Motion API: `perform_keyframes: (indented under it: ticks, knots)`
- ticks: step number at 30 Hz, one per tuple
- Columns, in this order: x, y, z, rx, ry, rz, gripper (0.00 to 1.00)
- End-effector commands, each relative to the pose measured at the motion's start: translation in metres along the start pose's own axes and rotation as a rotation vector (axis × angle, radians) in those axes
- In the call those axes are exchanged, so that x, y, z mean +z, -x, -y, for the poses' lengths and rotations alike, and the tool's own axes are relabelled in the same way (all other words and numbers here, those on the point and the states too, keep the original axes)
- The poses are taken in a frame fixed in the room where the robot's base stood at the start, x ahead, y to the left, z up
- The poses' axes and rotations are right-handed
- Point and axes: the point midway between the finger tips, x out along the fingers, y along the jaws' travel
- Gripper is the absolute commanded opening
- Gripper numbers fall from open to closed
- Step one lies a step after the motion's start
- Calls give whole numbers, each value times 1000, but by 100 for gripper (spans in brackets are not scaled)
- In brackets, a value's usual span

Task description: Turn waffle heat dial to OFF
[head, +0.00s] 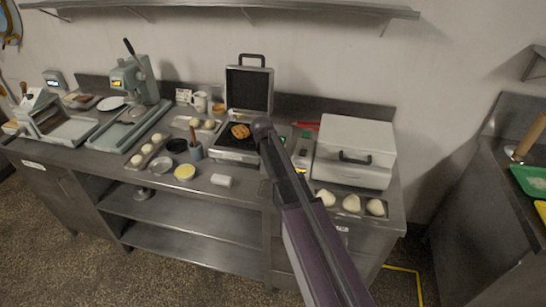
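The waffle iron stands open in the middle of the steel counter, with its dark lid (249,90) raised upright and a handle on top. A golden waffle (240,131) lies on its lower plate (234,144). I cannot make out the heat dial or its setting; my arm covers the right side of the iron. My arm reaches up from the bottom right, and its dark rounded joint is in front of the iron's right edge. My gripper's fingers do not show; they are hidden behind the arm.
Right of the iron stands a pale box-shaped appliance (353,145) with dough balls (351,203) in front. Left are a cup with a utensil (195,150), a yellow-filled dish (184,172), a white cylinder (221,180) and a press (135,82). A shelf (230,6) hangs above.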

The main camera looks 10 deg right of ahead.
Motion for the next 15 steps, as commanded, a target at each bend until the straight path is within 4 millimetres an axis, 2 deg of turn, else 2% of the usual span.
perform_keyframes:
  ticks: [4, 15]
  knots:
    - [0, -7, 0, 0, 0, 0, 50]
    - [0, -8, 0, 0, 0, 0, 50]
